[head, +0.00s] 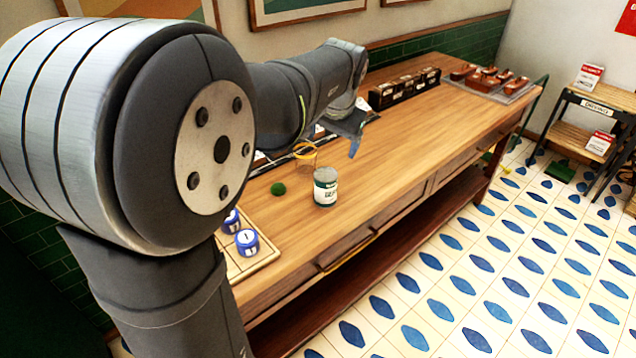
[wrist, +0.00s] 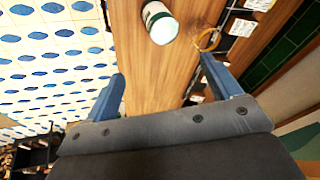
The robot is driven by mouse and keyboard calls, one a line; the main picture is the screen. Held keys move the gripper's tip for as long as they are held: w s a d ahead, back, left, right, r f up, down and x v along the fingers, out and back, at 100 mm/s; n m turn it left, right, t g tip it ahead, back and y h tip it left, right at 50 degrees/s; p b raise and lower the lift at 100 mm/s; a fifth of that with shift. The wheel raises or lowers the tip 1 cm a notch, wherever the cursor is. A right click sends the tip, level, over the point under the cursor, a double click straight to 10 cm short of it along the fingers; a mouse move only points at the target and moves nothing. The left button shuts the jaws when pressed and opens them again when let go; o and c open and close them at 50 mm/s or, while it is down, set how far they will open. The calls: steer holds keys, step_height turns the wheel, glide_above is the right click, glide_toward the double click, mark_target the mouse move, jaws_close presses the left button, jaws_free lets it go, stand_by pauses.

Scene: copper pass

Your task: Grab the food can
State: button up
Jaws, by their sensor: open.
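The food can (head: 326,188), white with a dark green label band, stands upright on the wooden table near its front edge in the head view. In the wrist view the can (wrist: 159,22) shows at the top, beyond my fingertips. My gripper (wrist: 163,75) is open and empty, its two blue fingers wide apart with bare table between them. In the head view my gripper (head: 356,146) hangs above the table, behind and to the right of the can, apart from it. One finger is partly hidden there.
A yellow ring-shaped thing (head: 305,151) is just behind the can. A green ball (head: 278,189) lies left of it. A board (head: 262,262) with blue-and-white pieces is at front left. A dark box row (head: 404,90) and a tray (head: 503,97) stand farther back. The table's middle right is clear.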

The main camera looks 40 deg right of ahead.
mark_target(326, 174)
steer(key=w+d+f+n, duration=0.1)
steer(key=w+f+n, duration=0.1)
steer(key=f, duration=0.4)
steer(key=w+d+f+n, duration=0.1)
steer(key=w+d+f, duration=0.1)
steer(key=f, duration=0.4)
steer(key=w+d+f+n, duration=0.1)
steer(key=w+f+n, duration=0.1)
steer(key=f, duration=0.4)
steer(key=shift+w+d+f+n, duration=0.3)
steer(key=shift+w+d, duration=0.1)
steer(key=shift+w, duration=0.2)
steer(key=shift+c, duration=0.2)
steer(key=shift+r, duration=0.1)
steer(key=c, duration=1.3)
steer(key=shift+c, duration=0.2)
